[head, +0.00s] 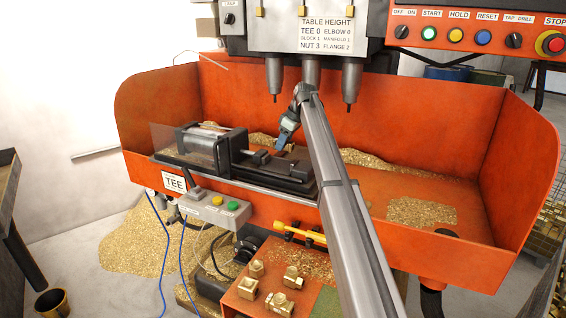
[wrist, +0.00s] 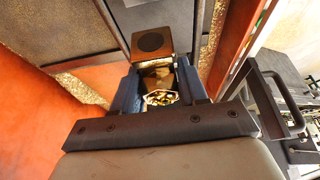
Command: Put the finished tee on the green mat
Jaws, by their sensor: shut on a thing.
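My gripper (head: 284,142) hangs above the right end of the dark vise in the machine's orange tray. In the wrist view my gripper (wrist: 160,92) has its blue fingers shut on a shiny brass tee (wrist: 161,98), whose open, hollow end faces the camera. The tee is too small or hidden to make out in the head view. The green mat (head: 324,303) shows at the bottom centre on an orange stand, partly covered by my arm. Whether the tee touches anything below it cannot be told.
Several brass fittings (head: 279,303) stand on the orange stand left of the mat. The vise (head: 270,172) and control box (head: 215,210) lie left of my arm. Drill spindles (head: 352,82) hang close above. Brass chips (head: 420,212) cover parts of the orange tray (head: 450,185).

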